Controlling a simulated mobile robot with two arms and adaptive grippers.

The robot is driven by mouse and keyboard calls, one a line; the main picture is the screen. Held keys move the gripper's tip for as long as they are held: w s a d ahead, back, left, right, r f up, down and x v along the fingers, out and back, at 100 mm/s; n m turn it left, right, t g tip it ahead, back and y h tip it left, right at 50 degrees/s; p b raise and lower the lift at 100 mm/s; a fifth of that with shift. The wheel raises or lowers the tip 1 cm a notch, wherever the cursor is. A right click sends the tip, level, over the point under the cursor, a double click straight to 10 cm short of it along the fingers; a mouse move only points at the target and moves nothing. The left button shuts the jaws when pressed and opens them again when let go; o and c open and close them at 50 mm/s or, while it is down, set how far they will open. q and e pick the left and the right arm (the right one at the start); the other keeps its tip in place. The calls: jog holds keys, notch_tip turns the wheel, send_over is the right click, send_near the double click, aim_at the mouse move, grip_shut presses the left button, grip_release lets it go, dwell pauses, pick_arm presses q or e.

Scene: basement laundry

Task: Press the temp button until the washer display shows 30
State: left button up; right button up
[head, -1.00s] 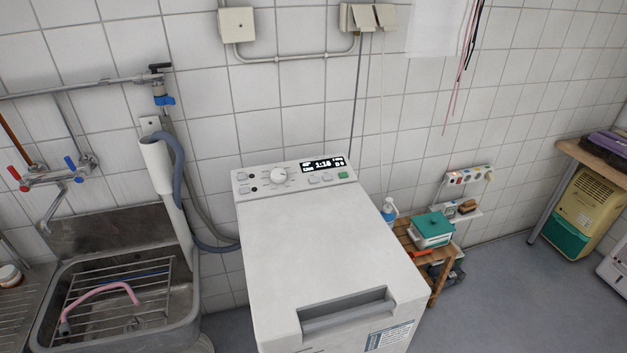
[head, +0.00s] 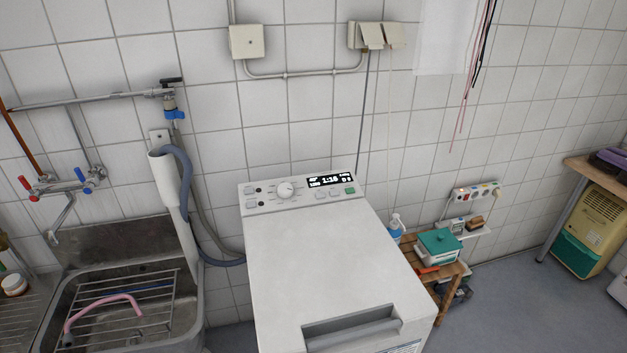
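The white top-loading washer (head: 330,265) stands in the middle of the head view, against the tiled wall. Its control panel runs along the back edge of the top. The dark display (head: 330,181) is lit and shows 1:18 or similar in large digits; the smaller text at its left is too small to read surely. A round white dial (head: 286,190) sits left of the display. Small pale buttons (head: 321,194) lie below the display, with a green button (head: 350,190) at the right. Button labels are unreadable, so I cannot tell which is temp. Neither gripper is in view.
A metal sink (head: 130,310) with a wire rack and pink hose is at left. A grey drain hose (head: 187,190) hangs beside the washer. A wooden stool (head: 446,272) with a green-lidded box (head: 438,243) stands close at right. Grey floor (head: 520,305) is open further right.

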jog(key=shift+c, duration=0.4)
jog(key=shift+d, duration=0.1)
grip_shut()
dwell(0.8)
